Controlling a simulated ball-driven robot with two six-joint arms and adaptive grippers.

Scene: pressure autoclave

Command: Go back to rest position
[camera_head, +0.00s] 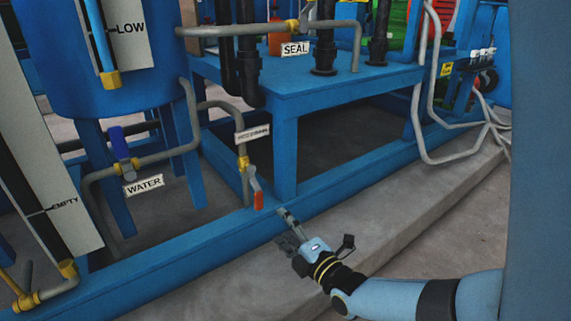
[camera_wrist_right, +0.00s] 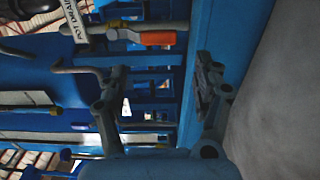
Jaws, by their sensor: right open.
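My right gripper (camera_head: 286,226) reaches in from the lower right in the head view, over the blue base rail (camera_head: 170,270). Its two fingers are apart in the right wrist view (camera_wrist_right: 158,88), with nothing between them. The red-orange valve handle (camera_head: 258,199) hangs down on a grey pipe, just up and left of the fingertips and apart from them. In the right wrist view the handle (camera_wrist_right: 158,38) shows beyond the fingers, near the top. My left gripper is not in view.
A blue tank (camera_head: 60,60) with a WATER valve (camera_head: 122,145) stands at the left. A blue frame table (camera_head: 310,85) with black pipes and a SEAL label (camera_head: 295,49) stands behind. Bare concrete floor (camera_head: 200,295) lies in front of the rail.

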